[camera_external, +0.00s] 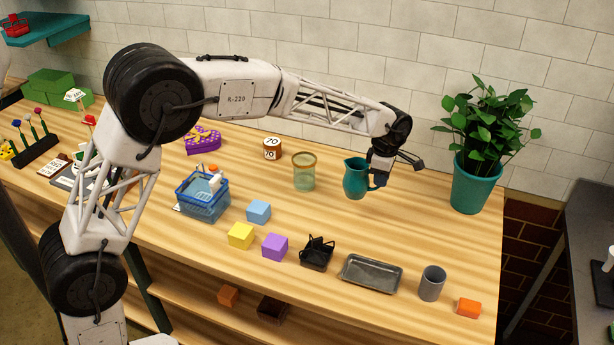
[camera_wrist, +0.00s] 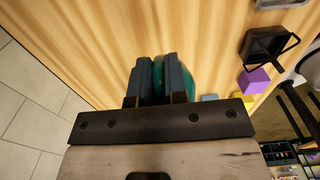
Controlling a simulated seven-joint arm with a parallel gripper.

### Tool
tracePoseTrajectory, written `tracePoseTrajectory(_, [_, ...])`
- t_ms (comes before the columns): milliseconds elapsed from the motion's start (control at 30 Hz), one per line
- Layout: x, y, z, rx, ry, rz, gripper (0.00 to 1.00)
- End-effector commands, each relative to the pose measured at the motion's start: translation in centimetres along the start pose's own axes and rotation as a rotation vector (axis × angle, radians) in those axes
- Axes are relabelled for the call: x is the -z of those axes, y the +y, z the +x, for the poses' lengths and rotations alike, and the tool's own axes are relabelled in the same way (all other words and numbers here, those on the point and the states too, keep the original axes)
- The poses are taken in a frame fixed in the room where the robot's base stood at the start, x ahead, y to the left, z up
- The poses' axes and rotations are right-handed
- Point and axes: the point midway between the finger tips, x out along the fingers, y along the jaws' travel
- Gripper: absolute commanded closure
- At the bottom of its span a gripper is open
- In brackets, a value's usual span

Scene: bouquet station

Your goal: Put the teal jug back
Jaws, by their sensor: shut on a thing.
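The teal jug (camera_external: 355,181) is at the right part of the table in the external view, upright. My gripper (camera_external: 378,179) is at its right side, shut on it. In the wrist view the jug (camera_wrist: 186,80) shows as a teal curve behind and beside the two dark fingers of my gripper (camera_wrist: 160,80). Most of the jug is hidden there. I cannot tell whether its base touches the table or hangs a little above it.
A glass jar (camera_external: 304,172) stands left of the jug and a potted plant (camera_external: 471,185) to its right. In front are a metal tray (camera_external: 371,273), a grey cup (camera_external: 432,283), a black holder (camera_external: 317,252) and coloured cubes. The table between jug and tray is clear.

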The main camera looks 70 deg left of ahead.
Motion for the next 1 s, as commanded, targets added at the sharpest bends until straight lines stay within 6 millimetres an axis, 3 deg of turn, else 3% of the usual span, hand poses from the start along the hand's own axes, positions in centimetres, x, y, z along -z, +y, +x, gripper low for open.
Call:
tracePoseTrajectory(400, [0.0,0.0,4.8,0.000,0.000,0.000,1.00])
tracePoseTrajectory(833, [0.0,0.0,5.3,0.000,0.000,0.000,1.00])
tracePoseTrajectory(1000, [0.0,0.0,6.6,0.001,0.000,0.000,1.00])
